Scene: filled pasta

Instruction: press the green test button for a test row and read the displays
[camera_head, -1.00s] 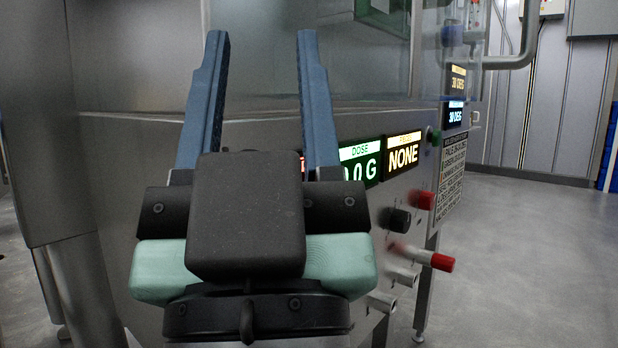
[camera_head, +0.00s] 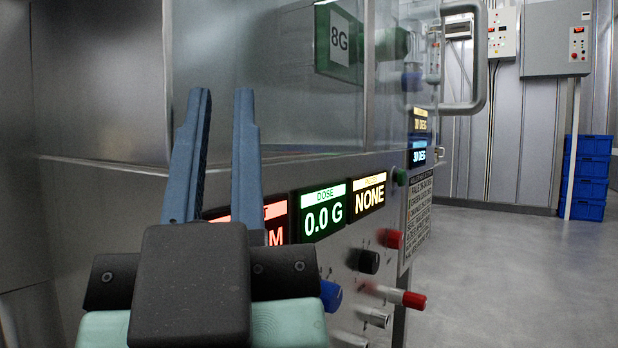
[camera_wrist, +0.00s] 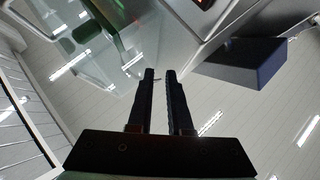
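A small green button (camera_head: 400,177) sits at the right end of the machine's front panel. The green dose display (camera_head: 323,211) reads 0.0 G. The amber-headed display (camera_head: 368,195) reads NONE; its heading is too small to read surely. A red display (camera_head: 278,222) is mostly hidden behind my gripper, with an M showing. On the right, an amber display (camera_head: 420,120) and a blue display (camera_head: 417,153) appear to read 30 DEG. My gripper (camera_head: 221,95) is empty, its fingers a narrow gap apart, left of the button and not touching it. It also shows in the wrist view (camera_wrist: 160,74).
Below the displays are a red knob (camera_head: 391,238), black knob (camera_head: 364,261), blue knob (camera_head: 331,295) and protruding red-tipped handle (camera_head: 413,300). A printed notice (camera_head: 418,210) hangs right of them. Blue crates (camera_head: 587,170) stand at the back right. The floor (camera_head: 510,270) at right is clear.

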